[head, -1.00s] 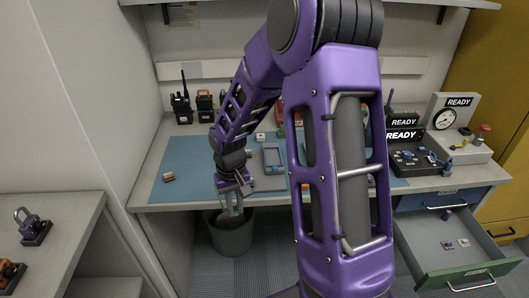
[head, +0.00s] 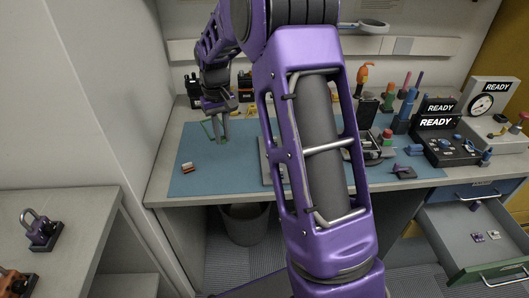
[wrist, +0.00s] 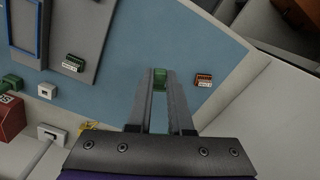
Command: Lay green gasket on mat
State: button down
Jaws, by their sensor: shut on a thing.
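The blue mat (head: 235,180) lies on the bench; it also fills much of the wrist view (wrist: 205,40). My gripper (head: 221,139) is above the left part of the mat, fingers pointing down. In the wrist view my gripper (wrist: 160,85) is shut on a green piece (wrist: 159,78), the green gasket, held between the fingertips. I cannot tell whether the gasket touches the mat.
A small red-and-white connector block (head: 187,168) lies on the mat, left of my gripper. A grey bin (head: 245,226) stands below the bench front. An open drawer (head: 470,238) sticks out at right. The mat's front left is mostly clear.

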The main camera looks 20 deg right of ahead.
send_near(227, 171)
notch_tip(227, 171, down, 5)
jog(key=shift+f+b, duration=0.1)
jog(key=shift+b, duration=0.3)
jog(key=shift+f+b, duration=0.4)
jog(key=shift+f, duration=0.25)
jog(key=c, duration=0.8)
grip_release()
jog(key=shift+c, duration=0.2)
notch_tip(227, 171, up, 13)
jog(key=shift+r+p, duration=0.15)
jog(key=shift+p, duration=0.8)
jog(key=shift+w, duration=0.1)
